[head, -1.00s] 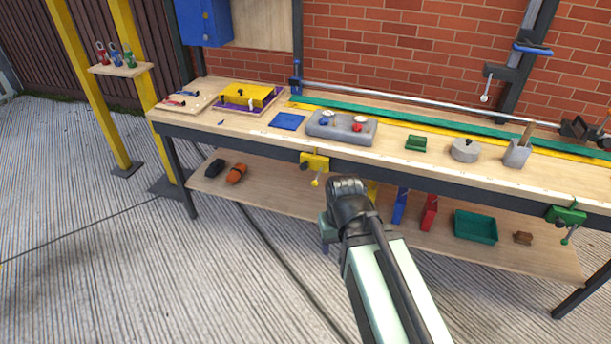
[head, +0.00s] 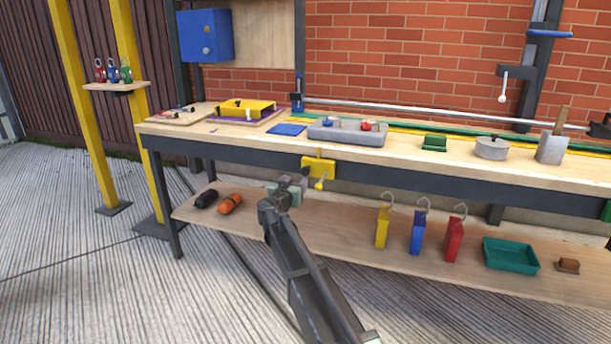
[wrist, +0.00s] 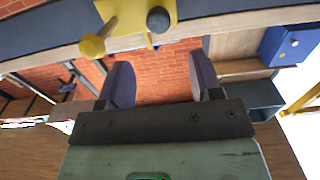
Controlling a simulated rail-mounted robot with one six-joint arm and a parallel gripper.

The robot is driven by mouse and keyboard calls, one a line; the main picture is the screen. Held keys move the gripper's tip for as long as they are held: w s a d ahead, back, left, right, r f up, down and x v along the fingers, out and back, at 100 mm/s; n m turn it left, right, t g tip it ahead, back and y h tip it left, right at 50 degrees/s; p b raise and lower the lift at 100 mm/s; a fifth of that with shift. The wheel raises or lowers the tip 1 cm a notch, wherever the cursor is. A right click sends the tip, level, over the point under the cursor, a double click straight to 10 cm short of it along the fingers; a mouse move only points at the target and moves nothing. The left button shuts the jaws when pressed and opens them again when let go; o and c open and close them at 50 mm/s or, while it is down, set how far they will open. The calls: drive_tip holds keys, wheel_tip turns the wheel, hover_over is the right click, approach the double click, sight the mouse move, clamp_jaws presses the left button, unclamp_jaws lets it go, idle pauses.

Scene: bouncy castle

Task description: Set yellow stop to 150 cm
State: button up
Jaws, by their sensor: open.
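The yellow stop (head: 314,168) is a block clamped on the dark front rail of the workbench (head: 400,172), left of the bench's middle. A yellow lever with a ball end (head: 319,185) hangs from it. My gripper (head: 303,186) is just below and left of the stop, in front of the bench. In the wrist view my two purple fingers (wrist: 161,78) are spread with nothing between them. There the yellow stop (wrist: 128,14) is at the top edge, beyond the fingertips, with a dark round knob (wrist: 158,19) on it. I cannot read any scale marks.
A green stop (head: 607,211) shows at the right edge. The lower shelf holds yellow (head: 382,228), blue (head: 417,232) and red (head: 454,239) hooked blocks and a teal tray (head: 510,256). A grey tray (head: 347,132) sits on the bench top. The floor in front is open.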

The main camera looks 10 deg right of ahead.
sight(304, 171)
drive_tip(key=x, duration=1)
drive_tip(key=shift+w+d, duration=0.25)
drive_tip(key=shift+w, duration=0.1)
clamp_jaws()
